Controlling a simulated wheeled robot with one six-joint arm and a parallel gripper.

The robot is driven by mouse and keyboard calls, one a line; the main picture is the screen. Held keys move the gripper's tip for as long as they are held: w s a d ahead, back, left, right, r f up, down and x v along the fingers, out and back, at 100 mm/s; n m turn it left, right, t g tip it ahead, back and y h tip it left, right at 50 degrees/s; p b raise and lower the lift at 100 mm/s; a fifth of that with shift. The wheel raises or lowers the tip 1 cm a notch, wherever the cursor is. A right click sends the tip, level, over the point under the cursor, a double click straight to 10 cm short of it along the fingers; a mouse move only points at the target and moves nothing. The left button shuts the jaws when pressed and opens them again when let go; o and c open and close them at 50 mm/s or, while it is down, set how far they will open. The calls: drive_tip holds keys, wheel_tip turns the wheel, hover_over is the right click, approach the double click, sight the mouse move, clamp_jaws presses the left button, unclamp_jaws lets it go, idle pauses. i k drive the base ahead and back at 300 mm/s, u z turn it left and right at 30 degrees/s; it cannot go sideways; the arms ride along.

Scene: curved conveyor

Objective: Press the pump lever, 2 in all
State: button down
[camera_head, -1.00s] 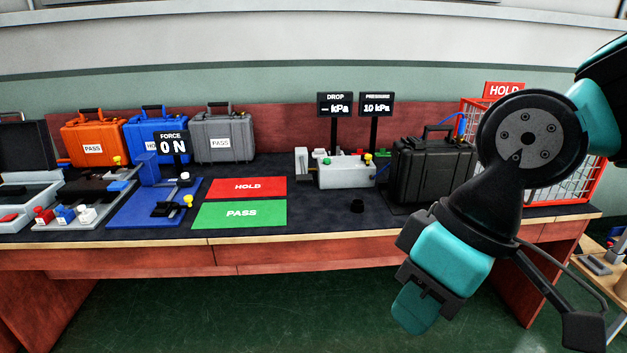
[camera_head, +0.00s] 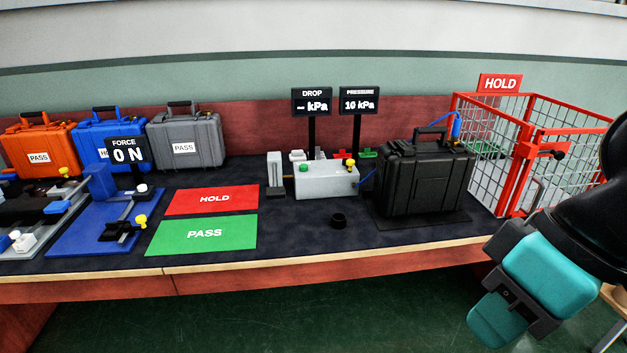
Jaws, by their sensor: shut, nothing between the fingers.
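The pump unit (camera_head: 326,181) is a light grey box on the bench, right of the mats, with a green button (camera_head: 303,168) and a yellow knob (camera_head: 348,170) on top. A light grey upright block (camera_head: 275,175) stands at its left. I cannot tell which part is the pump lever. Behind it, the drop display (camera_head: 312,102) shows dashes and the pressure display (camera_head: 359,101) reads 10 kPa. A blue hose runs from the unit to the black case (camera_head: 424,180). My arm is at the lower right, clear of the unit. My gripper's fingers do not show.
A red wire cage (camera_head: 513,160) stands at the right. The red HOLD mat (camera_head: 211,200) and green PASS mat (camera_head: 203,234) are bare. A force stand (camera_head: 102,215) and cases stand left.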

sight(276, 191)
drive_tip(key=z, duration=0.2)
drive_tip(key=i, duration=0.65)
drive_tip(key=u, duration=0.6)
drive_tip(key=i, duration=0.4)
drive_tip(key=u, duration=0.55)
